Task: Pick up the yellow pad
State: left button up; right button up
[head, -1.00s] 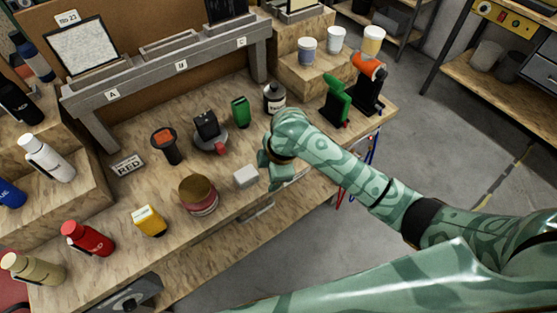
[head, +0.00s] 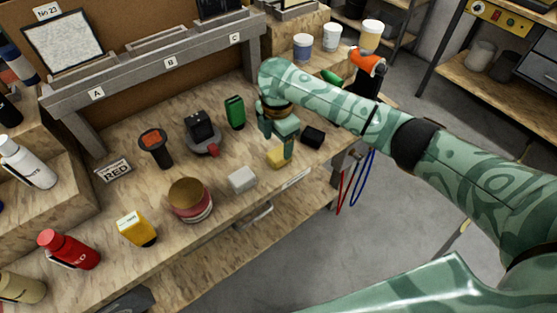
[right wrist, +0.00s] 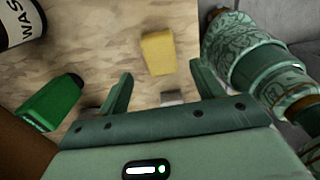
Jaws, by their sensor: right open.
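The yellow pad (head: 277,157) lies on the workbench near its front edge, partly hidden by my right gripper (head: 278,141) in the head view. In the right wrist view the yellow pad (right wrist: 157,52) lies flat on the wood, beyond the fingertips and roughly centred on the gap between them. My right gripper (right wrist: 160,74) is open and empty, pointing down above the bench. My left gripper is not in view.
A white block (head: 242,179) lies to the left of the pad and a black block (head: 313,137) to its right. A green item (head: 235,112) stands behind. A round tin (head: 190,200) and a yellow-and-black item (head: 136,228) are further left.

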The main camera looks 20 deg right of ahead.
aim_at(278, 154)
notch_tip(278, 154, down, 6)
jog(key=b, duration=0.3)
jog(key=shift+r, duration=0.1)
jog(key=shift+s, duration=0.1)
jog(key=c, duration=1.1)
